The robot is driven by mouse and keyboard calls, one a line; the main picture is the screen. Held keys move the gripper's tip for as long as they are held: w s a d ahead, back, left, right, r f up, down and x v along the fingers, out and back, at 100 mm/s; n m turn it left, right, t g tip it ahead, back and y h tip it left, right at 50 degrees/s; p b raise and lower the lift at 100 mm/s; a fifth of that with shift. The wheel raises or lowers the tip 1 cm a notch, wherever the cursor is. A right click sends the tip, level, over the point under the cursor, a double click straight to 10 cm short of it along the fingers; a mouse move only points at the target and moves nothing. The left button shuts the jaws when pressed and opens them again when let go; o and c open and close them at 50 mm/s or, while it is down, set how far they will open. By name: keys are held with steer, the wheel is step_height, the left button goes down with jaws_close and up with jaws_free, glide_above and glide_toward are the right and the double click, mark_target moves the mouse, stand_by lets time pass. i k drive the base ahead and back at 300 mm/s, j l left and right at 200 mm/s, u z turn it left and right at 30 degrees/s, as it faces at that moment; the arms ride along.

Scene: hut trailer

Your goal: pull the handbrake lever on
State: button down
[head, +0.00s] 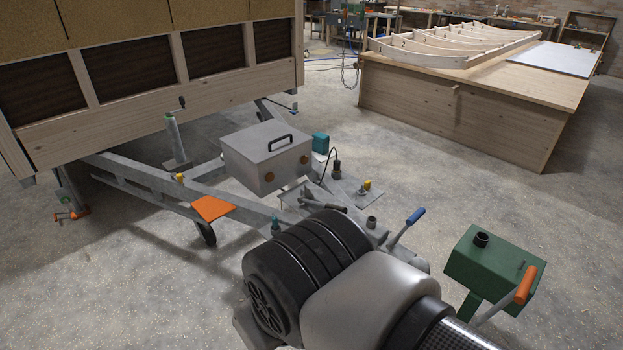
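A lever with a blue grip (415,216) rises from the coupling end of the trailer's drawbar (142,178), leaning up to the right. A second lever with an orange grip (525,284) stands at the lower right beside a green box; its foot is partly hidden by my arm. Neither lever carries a readable label, so I cannot tell from this view alone which one is the handbrake. My arm fills the bottom middle and covers part of the drawbar's front end. My gripper's fingers do not show.
A grey box with a black handle (266,156) sits on the drawbar. An orange plate (211,208) juts from its side. The green box (494,268) stands on a post at right. A wooden workbench (450,110) stands behind. The floor between bench and drawbar is clear.

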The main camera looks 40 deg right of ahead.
mark_target(302, 200)
steer(key=i+l+z, duration=0.25)
steer(key=i+l, duration=0.2)
steer(key=i+l+z, duration=0.3)
steer(key=i+l, duration=0.05)
steer(key=i, duration=0.1)
